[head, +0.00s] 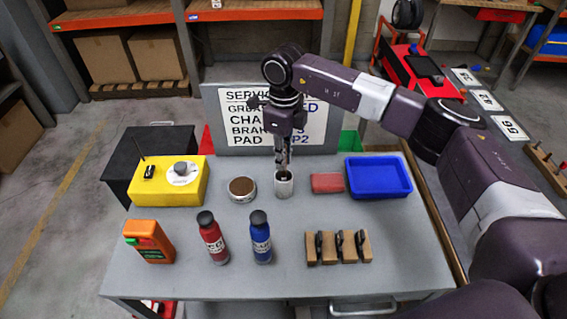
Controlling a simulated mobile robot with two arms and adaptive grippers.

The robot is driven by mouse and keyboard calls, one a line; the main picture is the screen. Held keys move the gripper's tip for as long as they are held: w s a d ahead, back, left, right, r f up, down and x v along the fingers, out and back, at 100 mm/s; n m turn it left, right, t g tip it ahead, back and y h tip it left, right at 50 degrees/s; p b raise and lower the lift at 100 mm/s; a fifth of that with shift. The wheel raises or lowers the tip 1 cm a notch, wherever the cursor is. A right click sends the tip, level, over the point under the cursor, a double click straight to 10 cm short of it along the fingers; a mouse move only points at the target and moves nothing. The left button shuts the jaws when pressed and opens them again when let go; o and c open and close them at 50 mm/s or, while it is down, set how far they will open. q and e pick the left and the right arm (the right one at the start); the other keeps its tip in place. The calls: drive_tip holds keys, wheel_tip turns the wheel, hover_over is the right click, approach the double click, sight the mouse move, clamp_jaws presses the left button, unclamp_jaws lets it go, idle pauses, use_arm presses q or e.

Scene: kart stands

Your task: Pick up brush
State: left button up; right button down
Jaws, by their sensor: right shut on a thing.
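My right gripper (282,146) reaches down from above over the small grey-white cup (284,186) at the middle of the table. Its fingers are shut on a thin upright thing, likely the brush (284,164), just above the cup's mouth. The fingers hide most of it, and I cannot tell whether its lower end is still inside the cup. My left gripper is not in view.
Around the cup on the grey table (200,285) are a round brown-topped tin (242,187), a red block (327,183) and a blue tray (379,178). Two bottles (213,240) and wooden blocks with dark clips (338,248) stand in front. A sign (240,125) stands behind.

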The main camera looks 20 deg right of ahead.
wheel_tip(320, 180, up, 19)
drive_tip(key=b, duration=0.4)
drive_tip(key=shift+f, duration=0.15)
idle(1.8)
